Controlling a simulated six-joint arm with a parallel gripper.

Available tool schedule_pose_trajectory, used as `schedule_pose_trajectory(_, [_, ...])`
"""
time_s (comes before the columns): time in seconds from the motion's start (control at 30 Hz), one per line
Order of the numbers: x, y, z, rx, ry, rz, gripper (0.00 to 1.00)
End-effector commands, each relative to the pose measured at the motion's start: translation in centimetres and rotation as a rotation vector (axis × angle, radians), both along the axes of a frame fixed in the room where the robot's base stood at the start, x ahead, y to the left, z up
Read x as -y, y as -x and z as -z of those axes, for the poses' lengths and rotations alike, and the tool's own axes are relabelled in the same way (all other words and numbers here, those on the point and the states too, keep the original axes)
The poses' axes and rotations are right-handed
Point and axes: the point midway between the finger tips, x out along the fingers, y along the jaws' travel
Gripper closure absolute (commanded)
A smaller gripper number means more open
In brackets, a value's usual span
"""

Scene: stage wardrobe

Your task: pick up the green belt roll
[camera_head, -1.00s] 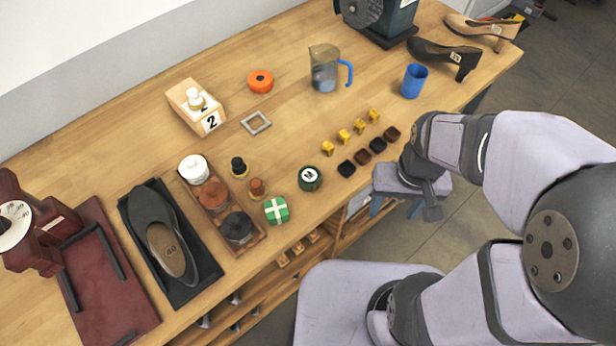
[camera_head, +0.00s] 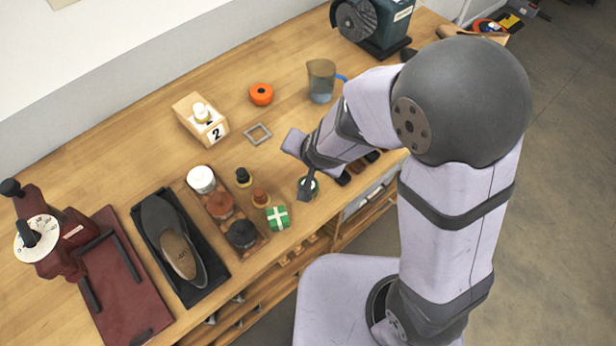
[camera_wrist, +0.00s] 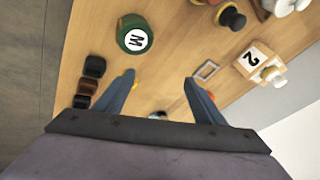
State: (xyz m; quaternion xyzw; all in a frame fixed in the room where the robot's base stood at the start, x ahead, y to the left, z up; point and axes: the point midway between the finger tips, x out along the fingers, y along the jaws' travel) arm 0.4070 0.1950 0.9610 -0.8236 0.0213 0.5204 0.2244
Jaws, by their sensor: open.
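The green belt roll (camera_wrist: 135,36) is a short, dark green round with a white disc marked "M" on top. In the wrist view it lies on the wooden bench, beyond and to the left of my fingertips. In the head view the roll (camera_head: 311,185) is partly hidden behind my gripper. My gripper (camera_wrist: 159,79) is open, with nothing between its fingers, and it is apart from the roll. In the head view my forearm hides part of the bench.
A green block with a white cross (camera_head: 278,217) and a tray of pots (camera_head: 263,243) lie near the roll. Several small dark blocks (camera_wrist: 95,66) sit beside it. A square frame (camera_wrist: 207,70) and a wooden "2" block (camera_wrist: 254,60) stand farther off.

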Motion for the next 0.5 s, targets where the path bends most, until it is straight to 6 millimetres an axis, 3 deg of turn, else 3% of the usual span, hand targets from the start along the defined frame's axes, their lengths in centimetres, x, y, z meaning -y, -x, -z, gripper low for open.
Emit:
schedule_pose_trajectory(0.03, [-1.9, 0.2, -0.5, 0.027, -0.004, 0.032, 0.36])
schedule_pose_trajectory(0.2, [-5.2, 1.0, 0.3, 0.139, -0.002, 0.154, 0.36])
schedule_pose_trajectory(0.37, [-6.4, 2.9, 0.2, 0.279, 0.030, 0.248, 0.36])
schedule_pose_trajectory(0.5, [-6.1, 6.2, 1.3, 0.369, 0.120, 0.229, 0.36])
